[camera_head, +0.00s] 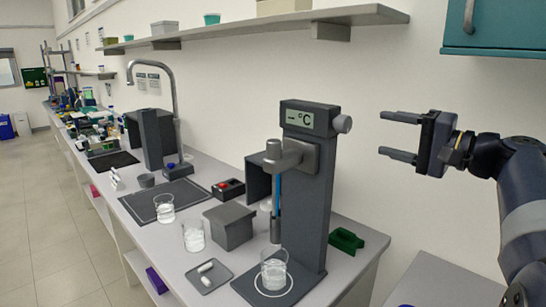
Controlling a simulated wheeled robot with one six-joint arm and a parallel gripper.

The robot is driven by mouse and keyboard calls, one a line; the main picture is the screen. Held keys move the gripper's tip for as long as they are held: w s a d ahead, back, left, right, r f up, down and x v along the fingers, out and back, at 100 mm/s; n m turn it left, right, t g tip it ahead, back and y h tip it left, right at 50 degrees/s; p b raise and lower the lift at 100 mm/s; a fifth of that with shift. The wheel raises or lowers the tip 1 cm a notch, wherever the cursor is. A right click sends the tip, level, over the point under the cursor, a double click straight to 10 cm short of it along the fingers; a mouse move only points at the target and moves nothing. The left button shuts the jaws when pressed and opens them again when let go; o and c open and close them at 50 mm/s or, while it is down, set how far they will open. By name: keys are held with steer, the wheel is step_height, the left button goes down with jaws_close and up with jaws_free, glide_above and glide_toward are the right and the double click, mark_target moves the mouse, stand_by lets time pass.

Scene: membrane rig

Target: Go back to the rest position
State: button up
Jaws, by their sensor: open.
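My gripper (400,136) is on the right side of the view, held in the air to the right of the grey stand with the "°C" display (303,118). Its two dark fingers point left and are apart, with nothing between them. It touches nothing that I can see. My dark arm comes in from the right edge.
A beaker (274,272) stands on the stand's base under a probe. Two more beakers (193,236) (164,208), a grey box (229,225) and a small tray (209,277) are on the bench. A wall shelf (250,30) and a teal cabinet (500,25) are above.

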mark_target(348, 126)
steer(key=p+x, duration=0.2)
steer(key=x, duration=0.8)
steer(key=shift+a, duration=0.1)
steer(key=shift+f+n, duration=0.2)
steer(key=shift+n, duration=0.4)
steer(key=shift+n+b, duration=0.55)
steer(key=shift+n, duration=0.35)
steer(key=n+b, duration=0.1)
steer(key=n, duration=0.5)
steer(key=shift+r, duration=0.1)
steer(key=n, duration=0.5)
steer(key=shift+p, duration=0.35)
steer(key=n+p, duration=0.1)
steer(key=n, duration=0.1)
steer(key=n+p, duration=0.1)
steer(key=n, duration=0.1)
steer(key=shift+d, duration=0.25)
steer(key=shift+s+d+b, duration=0.3)
steer(key=shift+s+d, duration=0.05)
steer(key=shift+d, duration=0.1)
steer(key=shift+s+d, duration=0.25)
steer(key=shift+s, duration=0.1)
